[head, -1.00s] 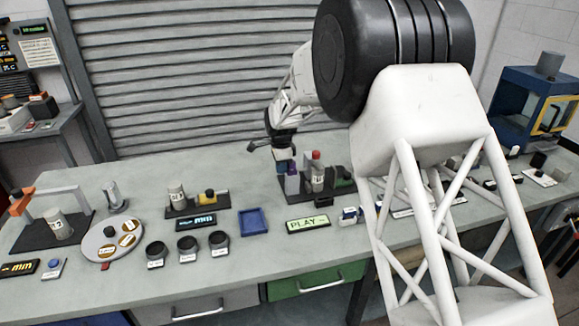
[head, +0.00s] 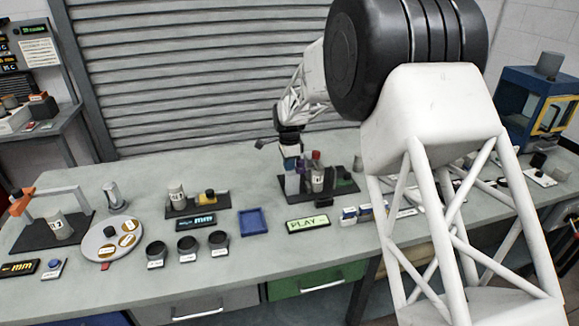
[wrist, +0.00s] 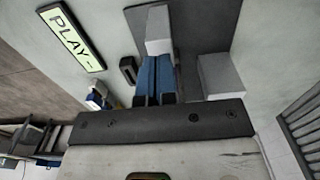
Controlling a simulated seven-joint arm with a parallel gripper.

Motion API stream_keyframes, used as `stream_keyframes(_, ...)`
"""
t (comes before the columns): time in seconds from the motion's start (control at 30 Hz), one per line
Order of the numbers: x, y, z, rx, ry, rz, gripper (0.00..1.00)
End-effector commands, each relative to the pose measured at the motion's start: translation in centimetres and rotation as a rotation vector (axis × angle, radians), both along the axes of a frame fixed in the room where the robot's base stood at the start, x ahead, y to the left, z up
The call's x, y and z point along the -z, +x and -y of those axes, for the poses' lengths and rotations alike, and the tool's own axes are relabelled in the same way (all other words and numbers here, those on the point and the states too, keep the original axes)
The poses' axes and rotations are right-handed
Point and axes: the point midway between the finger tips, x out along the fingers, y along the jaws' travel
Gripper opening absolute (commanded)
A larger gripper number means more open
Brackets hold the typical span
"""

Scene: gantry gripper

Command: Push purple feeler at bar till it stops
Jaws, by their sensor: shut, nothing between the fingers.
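I cannot tell which part is the bar. My gripper (head: 291,166) points down right above the feeler; whether they touch is unclear. In the wrist view its blue fingers (wrist: 155,72) are together, with nothing between them, beside a pale grey block (wrist: 159,30). No purple shows clearly there.
A lit PLAY sign (head: 308,224) lies in front, and shows in the wrist view (wrist: 71,37). Small blue-and-white boxes (head: 350,214) stand right of the sign. A blue tray (head: 253,222) lies to the left.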

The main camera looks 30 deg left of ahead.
Motion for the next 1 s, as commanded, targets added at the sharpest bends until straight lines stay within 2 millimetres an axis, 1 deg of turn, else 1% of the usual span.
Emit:
stream_keyframes(0.2, -1.1, -0.4, -0.4, 0.000, 0.001, 0.001, 0.00)
stream_keyframes(0.67, -1.4, -0.5, -0.5, 0.000, 0.000, 0.000, 0.00)
stream_keyframes(0.77, -1.9, -0.5, -0.5, 0.000, 0.000, 0.000, 0.00)
stream_keyframes(1.0, -4.1, -0.5, -0.5, 0.000, 0.001, 0.001, 0.00)
